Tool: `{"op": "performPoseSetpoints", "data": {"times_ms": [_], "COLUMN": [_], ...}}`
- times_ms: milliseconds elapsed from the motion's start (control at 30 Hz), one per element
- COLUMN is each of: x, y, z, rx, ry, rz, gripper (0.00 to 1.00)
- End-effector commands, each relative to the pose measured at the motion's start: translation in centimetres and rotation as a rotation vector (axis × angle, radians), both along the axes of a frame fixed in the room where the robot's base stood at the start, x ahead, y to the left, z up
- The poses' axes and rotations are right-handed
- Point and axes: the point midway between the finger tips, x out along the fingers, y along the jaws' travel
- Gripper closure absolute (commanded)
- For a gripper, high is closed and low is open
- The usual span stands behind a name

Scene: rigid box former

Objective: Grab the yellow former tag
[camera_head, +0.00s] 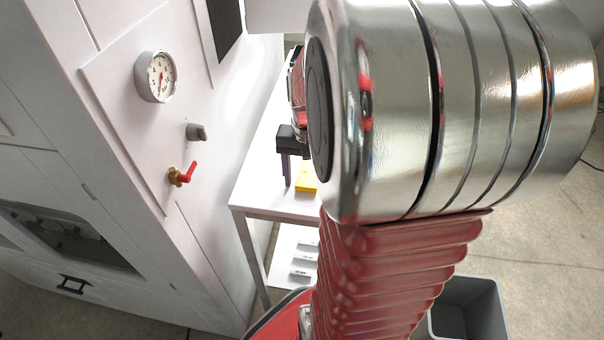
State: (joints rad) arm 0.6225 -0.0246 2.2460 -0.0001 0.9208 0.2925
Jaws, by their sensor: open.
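The yellow former tag (306,179) lies on the white table (262,190), just left of my arm. It is a small bright yellow piece, and my arm may hide part of its right side. My gripper (293,166) is dark and points down over the table, beside the tag in the picture. One dark finger shows clearly just left of the tag; the other is mostly hidden by my arm. The gripper is open, and I see nothing held in it. I cannot tell its exact height above the tag.
A large white machine with a gauge (155,76), a grey knob (196,132) and a red-handled valve (182,175) stands close on the left. Small white pieces (303,258) lie on a lower shelf. A grey bin (468,308) stands on the floor at the lower right.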

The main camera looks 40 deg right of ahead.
Motion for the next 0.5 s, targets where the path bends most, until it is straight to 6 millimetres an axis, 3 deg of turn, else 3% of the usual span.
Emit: {"op": "performPoseSetpoints", "data": {"times_ms": [400, 500], "x": [0.02, 0.02], "y": [-0.01, -0.01], "z": [0.05, 0.06], "rx": [-0.001, -0.001], "ry": [-0.001, -0.001], "rz": [0.000, 0.000], "gripper": [0.36, 0.42]}}
